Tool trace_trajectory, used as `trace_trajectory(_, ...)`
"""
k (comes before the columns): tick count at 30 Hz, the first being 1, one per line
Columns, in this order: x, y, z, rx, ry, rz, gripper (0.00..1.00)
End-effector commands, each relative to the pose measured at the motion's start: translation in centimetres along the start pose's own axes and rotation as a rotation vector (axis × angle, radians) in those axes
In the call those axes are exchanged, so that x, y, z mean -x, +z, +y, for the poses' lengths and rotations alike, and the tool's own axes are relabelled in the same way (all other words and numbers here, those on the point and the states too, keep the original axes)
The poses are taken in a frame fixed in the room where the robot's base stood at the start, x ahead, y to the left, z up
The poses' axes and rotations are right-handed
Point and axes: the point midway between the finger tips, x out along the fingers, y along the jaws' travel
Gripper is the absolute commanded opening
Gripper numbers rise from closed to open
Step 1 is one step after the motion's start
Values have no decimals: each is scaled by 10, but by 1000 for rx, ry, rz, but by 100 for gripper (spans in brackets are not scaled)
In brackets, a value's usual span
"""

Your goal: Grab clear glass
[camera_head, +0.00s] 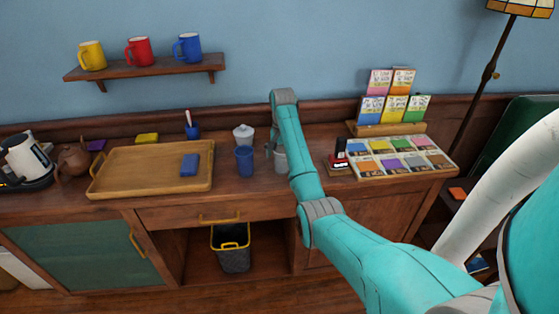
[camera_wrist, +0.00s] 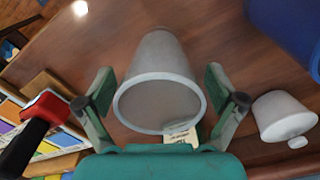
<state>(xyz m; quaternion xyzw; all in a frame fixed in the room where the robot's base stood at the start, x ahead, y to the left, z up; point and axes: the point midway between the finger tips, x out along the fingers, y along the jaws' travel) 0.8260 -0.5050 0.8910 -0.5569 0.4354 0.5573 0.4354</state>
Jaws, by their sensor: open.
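The clear glass (camera_wrist: 158,98) looks like a greyish, translucent tumbler in the wrist view, with its open rim facing the camera. It stands on the wooden counter, and in the head view the glass (camera_head: 280,162) is partly hidden by my arm. My gripper (camera_wrist: 160,84) is open, with one finger on each side of the glass. Gaps show between both fingers and the glass, so it is not gripped. In the head view my gripper (camera_head: 273,150) is mostly hidden behind my arm at the glass.
A blue cup (camera_head: 244,161) and a white lidded jar (camera_head: 243,135) stand close left of the glass. A red and black stamp (camera_head: 340,157) and a card display (camera_head: 400,158) are to its right. A wooden tray (camera_head: 130,183) holding a blue block (camera_head: 189,165) lies farther left.

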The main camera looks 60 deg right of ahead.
Motion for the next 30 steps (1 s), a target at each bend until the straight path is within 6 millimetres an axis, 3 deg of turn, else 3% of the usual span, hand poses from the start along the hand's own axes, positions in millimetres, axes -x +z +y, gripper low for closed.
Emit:
trace_trajectory(11,-9,4,4,-2,0,0,94)
trace_trajectory(19,-9,4,4,-2,0,0,26)
trace_trajectory(30,-7,3,3,-1,0,1,23)
